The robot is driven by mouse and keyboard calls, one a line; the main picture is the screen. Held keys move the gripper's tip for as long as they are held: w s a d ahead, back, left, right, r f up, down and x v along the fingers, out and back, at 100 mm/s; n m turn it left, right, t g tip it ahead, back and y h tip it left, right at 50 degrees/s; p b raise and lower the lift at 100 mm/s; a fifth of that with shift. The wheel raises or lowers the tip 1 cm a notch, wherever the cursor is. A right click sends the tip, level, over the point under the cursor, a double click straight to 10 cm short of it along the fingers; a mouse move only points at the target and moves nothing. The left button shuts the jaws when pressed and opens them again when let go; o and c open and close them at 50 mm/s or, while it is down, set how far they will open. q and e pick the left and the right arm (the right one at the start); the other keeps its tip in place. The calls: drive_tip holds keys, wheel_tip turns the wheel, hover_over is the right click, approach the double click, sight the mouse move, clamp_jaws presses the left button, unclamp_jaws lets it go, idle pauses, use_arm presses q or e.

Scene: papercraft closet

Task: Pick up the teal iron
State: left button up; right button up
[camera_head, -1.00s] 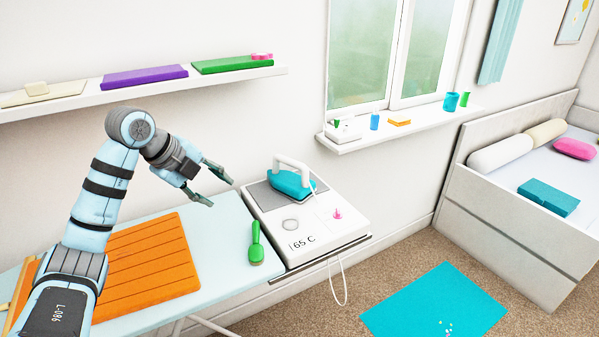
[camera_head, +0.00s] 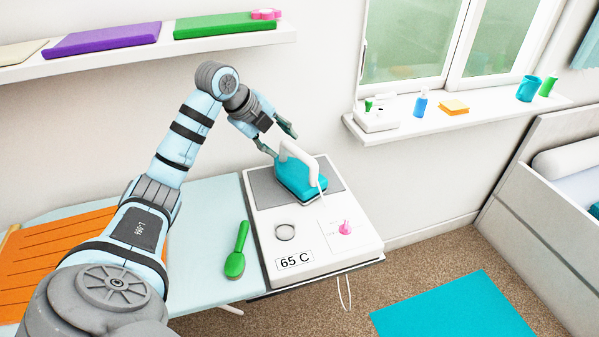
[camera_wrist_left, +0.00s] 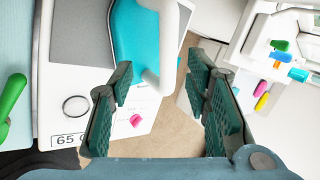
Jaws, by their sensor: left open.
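The teal iron (camera_head: 303,181) with its white handle (camera_head: 299,158) rests on the grey pad of the white ironing station (camera_head: 262,228). In the left wrist view the iron (camera_wrist_left: 134,42) and part of its white handle (camera_wrist_left: 168,45) lie just beyond the fingers. My left gripper (camera_head: 277,143) is open and empty, close to the handle on its far left side. My right gripper is not in view.
A green brush (camera_head: 238,250) lies on the pale blue ironing board (camera_head: 206,289), left of the station. An orange folded cloth (camera_head: 60,255) lies further left. A shelf (camera_head: 150,53) and a windowsill (camera_head: 455,113) with small items run along the wall. A white cord hangs from the station.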

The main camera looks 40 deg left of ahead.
sight(293, 150)
use_arm(q)
drive_tip(key=x, duration=0.5)
drive_tip(key=w+x, duration=0.1)
drive_tip(key=x, duration=0.2)
drive_tip(key=shift+w+r, duration=0.2)
drive_tip(key=shift+w, duration=0.1)
drive_tip(key=shift+w+f, duration=0.15)
drive_tip(key=shift+f, duration=0.15)
drive_tip(key=shift+s+r, duration=0.2)
drive_tip(key=shift+s, duration=0.15)
drive_tip(key=shift+c, duration=1.3)
drive_tip(key=shift+w, duration=0.1)
clamp_jaws()
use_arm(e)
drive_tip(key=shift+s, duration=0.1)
